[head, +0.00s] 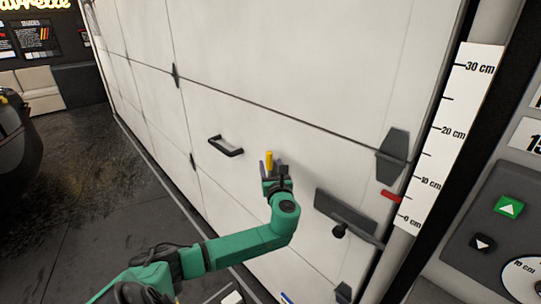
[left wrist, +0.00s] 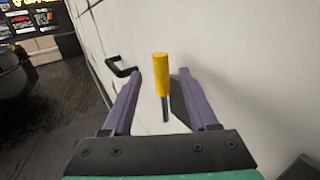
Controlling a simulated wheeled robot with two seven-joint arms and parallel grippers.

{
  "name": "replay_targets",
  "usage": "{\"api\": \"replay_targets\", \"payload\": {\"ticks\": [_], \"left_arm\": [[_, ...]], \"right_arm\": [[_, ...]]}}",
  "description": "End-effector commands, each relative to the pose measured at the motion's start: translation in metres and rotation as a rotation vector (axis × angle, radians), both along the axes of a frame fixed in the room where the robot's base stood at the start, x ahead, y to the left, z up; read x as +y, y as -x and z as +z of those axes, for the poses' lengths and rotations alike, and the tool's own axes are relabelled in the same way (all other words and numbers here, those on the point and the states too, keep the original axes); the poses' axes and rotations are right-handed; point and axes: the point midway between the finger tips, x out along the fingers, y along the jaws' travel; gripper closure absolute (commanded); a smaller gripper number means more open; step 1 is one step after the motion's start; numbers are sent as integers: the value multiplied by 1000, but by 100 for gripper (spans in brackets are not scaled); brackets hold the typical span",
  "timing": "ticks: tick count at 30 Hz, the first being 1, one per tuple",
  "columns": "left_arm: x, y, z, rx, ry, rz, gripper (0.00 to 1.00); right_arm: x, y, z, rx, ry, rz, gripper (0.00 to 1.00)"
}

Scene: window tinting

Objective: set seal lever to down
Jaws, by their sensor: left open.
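The seal lever has a yellow grip (head: 269,159) on a thin dark stem and stands out from the white sectional door. In the left wrist view its yellow grip (left wrist: 161,74) points up, with the stem below it. My left gripper (head: 273,166) is open at the lever. In the left wrist view the purple fingers of the left gripper (left wrist: 160,90) stand apart, one on each side of the lever, with a gap to each. I cannot tell how deep the lever sits between them. My right gripper is out of view.
A black pull handle (head: 226,146) is on the door (head: 300,60) left of the lever. A dark latch plate with a knob (head: 340,230) is to the right. A centimetre scale (head: 455,130) with a red pointer (head: 390,196) and a button panel (head: 505,225) stand at far right.

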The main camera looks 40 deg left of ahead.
Motion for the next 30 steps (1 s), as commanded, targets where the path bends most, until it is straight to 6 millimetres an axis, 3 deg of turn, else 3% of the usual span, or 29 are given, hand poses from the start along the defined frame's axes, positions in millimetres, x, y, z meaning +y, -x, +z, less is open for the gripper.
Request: {"api": "replay_targets", "payload": {"ticks": [6,16,17,21,30], "left_arm": [[35,-28,1,-1,-1,2,40],[41,-34,-1,0,2,-1,40],[41,-34,-1,0,2,-1,48],[41,-33,-1,0,2,-1,100],[41,-33,-1,0,2,-1,100]], "right_arm": [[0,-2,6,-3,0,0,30],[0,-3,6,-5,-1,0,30],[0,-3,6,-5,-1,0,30],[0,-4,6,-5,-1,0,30],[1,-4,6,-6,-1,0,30]]}}
